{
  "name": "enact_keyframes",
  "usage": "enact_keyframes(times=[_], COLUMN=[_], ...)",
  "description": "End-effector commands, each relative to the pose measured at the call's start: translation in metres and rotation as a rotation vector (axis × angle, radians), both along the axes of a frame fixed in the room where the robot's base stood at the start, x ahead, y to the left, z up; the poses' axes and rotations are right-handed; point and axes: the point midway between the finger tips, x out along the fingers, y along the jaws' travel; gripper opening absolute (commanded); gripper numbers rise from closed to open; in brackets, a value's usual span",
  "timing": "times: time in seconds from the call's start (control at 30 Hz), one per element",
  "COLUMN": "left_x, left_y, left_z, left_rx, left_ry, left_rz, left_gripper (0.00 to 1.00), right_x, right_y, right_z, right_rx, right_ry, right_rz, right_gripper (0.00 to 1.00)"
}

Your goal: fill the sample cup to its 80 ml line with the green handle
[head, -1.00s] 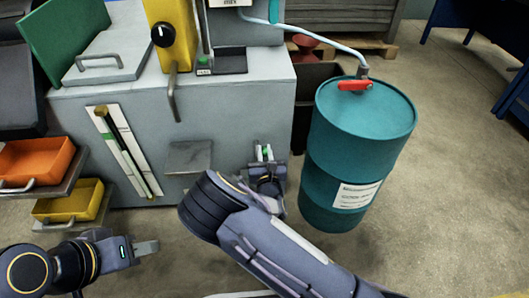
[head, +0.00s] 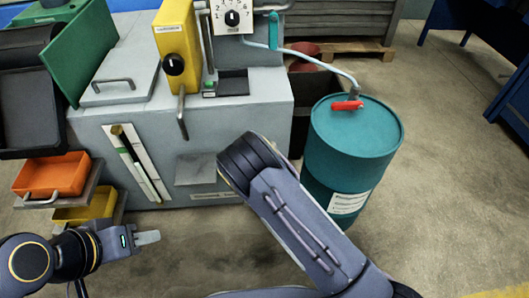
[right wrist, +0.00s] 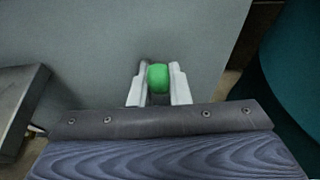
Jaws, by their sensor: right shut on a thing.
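In the right wrist view, my right gripper (right wrist: 158,72) is shut on a rounded green piece (right wrist: 158,80), with the machine's grey front behind it. I take this to be the green handle, but only its rounded end shows. In the head view, my right arm hides that gripper and the green piece. My left gripper (head: 147,237) is at the lower left, in front of the machine and away from it; its fingers are too small to tell open from shut. I cannot make out a sample cup or its 80 ml line.
The grey machine (head: 105,165) has a yellow box (head: 176,45) and a dial (head: 232,18) on top. A teal barrel (head: 350,140) with a red lever (head: 347,105) stands at its right. Orange (head: 52,176) and yellow (head: 90,208) trays are at the left.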

Motion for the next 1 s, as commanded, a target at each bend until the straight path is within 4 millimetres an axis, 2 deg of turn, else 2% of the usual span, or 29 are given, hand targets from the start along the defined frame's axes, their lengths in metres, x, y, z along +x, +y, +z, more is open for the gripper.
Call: enact_keyframes(times=[0.03, 0.3, 0.97, 1.0], left_x=[0.000, 0.000, 0.000, 0.000], left_y=[0.000, 0.000, 0.000, 0.000], left_z=[0.015, 0.034, 0.040, 0.040], left_rx=[0.000, 0.000, 0.000, 0.000], left_ry=[0.000, 0.001, 0.001, 0.001], left_rz=[0.000, 0.000, 0.000, 0.000], left_gripper=[0.36, 0.36, 0.36, 0.36], right_x=[0.002, 0.008, 0.010, 0.010], right_y=[-0.001, 0.000, 0.000, 0.000], right_z=[0.010, 0.007, 0.004, 0.004], right_rx=[0.005, 0.004, 0.000, 0.000], right_ry=[0.032, 0.178, 0.245, 0.245], right_rz=[-0.004, -0.001, 0.000, 0.000], right_gripper=[0.00, 0.00, 0.00, 0.19])
